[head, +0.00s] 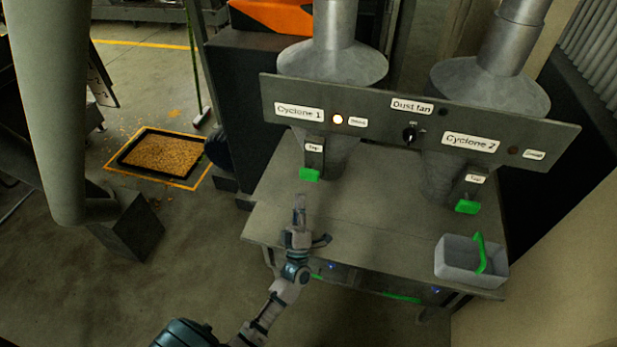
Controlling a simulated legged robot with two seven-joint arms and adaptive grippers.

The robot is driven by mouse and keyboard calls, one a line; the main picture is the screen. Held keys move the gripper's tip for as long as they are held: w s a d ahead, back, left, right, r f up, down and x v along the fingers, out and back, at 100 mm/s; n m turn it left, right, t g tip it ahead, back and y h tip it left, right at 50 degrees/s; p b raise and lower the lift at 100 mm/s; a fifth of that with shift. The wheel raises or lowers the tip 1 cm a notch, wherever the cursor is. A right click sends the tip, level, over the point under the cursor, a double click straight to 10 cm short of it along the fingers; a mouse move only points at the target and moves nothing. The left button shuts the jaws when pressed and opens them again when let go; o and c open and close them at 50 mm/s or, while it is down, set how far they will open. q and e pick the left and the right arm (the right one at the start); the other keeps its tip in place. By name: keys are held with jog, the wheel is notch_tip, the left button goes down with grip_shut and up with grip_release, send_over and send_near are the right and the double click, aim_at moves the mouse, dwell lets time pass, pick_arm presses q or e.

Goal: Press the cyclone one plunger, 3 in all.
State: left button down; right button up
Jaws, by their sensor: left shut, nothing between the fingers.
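The cyclone one plunger (309,174) is a green block at the foot of a small plate labelled "Tap". It sits under the "Cyclone 1" sign (299,112), in front of the left grey cone. A round lamp (338,119) beside that sign glows bright. My left gripper (299,200) is shut and empty, its fingers pointing toward the plunger. The fingertips show just below the green block in the picture, with a small visible gap; the depth between them is hard to judge. My right gripper is not in view.
A similar green plunger (467,207) sits under "Cyclone 2", whose lamp (513,152) is dark. A dial (409,134) is under "Dust fan". A grey bin (456,271) with a green handle stands at the bench's (385,222) right front. The bench middle is clear.

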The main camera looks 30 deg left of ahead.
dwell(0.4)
pick_arm(q)
jog(key=s+m+g+h+p, duration=0.1)
jog(key=m+h+p, duration=0.1)
jog(key=m+h, duration=0.5)
jog(key=s+m+g+h+p, duration=0.1)
jog(key=m+h+p, duration=0.1)
jog(key=m+h, duration=0.5)
jog(key=s+m+h+p, duration=0.1)
jog(key=m+h+p, duration=0.2)
jog(key=m+h, duration=0.4)
jog(key=shift+s+d+m+g, duration=0.1)
jog(key=shift+s+m+g, duration=0.1)
jog(key=shift+m, duration=0.7)
jog(key=shift+s+m+g, duration=0.2)
jog(key=shift+m, duration=0.7)
jog(key=shift+d+r, duration=0.1)
jog(key=shift+d, duration=0.05)
jog(key=shift+w, duration=0.15)
jog(key=b, duration=0.4)
send_near(309, 175)
jog(key=w+d+r, duration=0.3)
jog(key=d, duration=0.1)
jog(key=shift+w+a+r+b, duration=0.1)
jog(key=shift+w+b, duration=0.35)
jog(key=shift+w, duration=0.1)
